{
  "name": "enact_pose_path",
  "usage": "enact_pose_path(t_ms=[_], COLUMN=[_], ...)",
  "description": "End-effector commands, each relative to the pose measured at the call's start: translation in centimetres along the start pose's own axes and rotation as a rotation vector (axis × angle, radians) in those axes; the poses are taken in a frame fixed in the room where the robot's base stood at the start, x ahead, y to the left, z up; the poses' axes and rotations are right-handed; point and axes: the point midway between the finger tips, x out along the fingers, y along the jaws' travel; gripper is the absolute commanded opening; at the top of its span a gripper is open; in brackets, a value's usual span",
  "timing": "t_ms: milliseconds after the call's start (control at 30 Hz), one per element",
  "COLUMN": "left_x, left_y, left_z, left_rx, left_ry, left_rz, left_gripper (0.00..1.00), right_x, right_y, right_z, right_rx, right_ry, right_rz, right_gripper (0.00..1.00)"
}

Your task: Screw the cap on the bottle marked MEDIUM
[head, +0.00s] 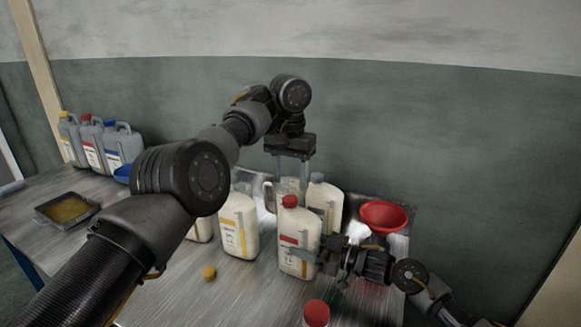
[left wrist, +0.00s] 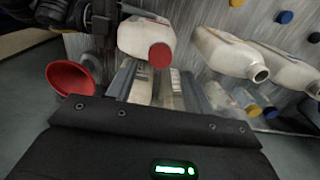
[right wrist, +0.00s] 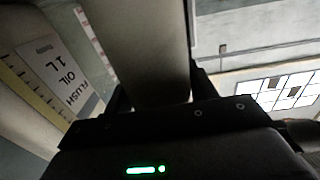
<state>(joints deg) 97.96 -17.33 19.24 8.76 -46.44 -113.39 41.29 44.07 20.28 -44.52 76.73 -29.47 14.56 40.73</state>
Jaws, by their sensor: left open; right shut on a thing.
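A white bottle with a red label (head: 297,250) stands at the middle of the table with a red cap (head: 289,201) on its top. My right gripper (head: 312,257) is shut on this bottle's body, from the right. In the left wrist view the red cap (left wrist: 160,55) faces the camera on the bottle (left wrist: 145,32); how tightly it sits cannot be told. My left gripper (head: 292,158) is open and empty, pointing down above and behind the capped bottle. The word MEDIUM is not readable on any bottle. The right wrist view shows a label reading FLUSH OIL 1 L (right wrist: 62,75).
An uncapped white bottle with a yellow label (head: 238,235) stands left of the red-capped one. Another pale bottle (head: 327,197) stands behind. A red funnel (head: 384,217) lies right, a yellow cap (head: 209,272) in front. Jerrycans (head: 95,145) and an oil tray (head: 68,210) are far left.

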Motion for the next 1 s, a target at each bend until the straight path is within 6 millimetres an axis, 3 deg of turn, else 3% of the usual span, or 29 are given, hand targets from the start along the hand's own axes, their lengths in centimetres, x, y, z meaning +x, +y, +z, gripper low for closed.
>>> enact_pose_path(t_ms=[333,767,1000], left_x=[4.7,5.7,5.7], left_y=[0.0,0.0,0.0], left_z=[0.0,0.0,0.0], left_rx=[-0.001,0.000,0.000], left_ry=[0.000,0.001,0.001], left_rz=[0.001,0.000,0.000], left_gripper=[0.52,0.52,0.24], right_x=[0.0,0.0,0.0], right_y=[0.0,0.0,0.0], right_z=[0.0,0.0,0.0], right_rx=[0.000,-0.001,0.000], right_ry=[0.000,0.000,0.000], right_rz=[0.000,0.000,0.000], right_gripper=[0.00,0.00,0.00])
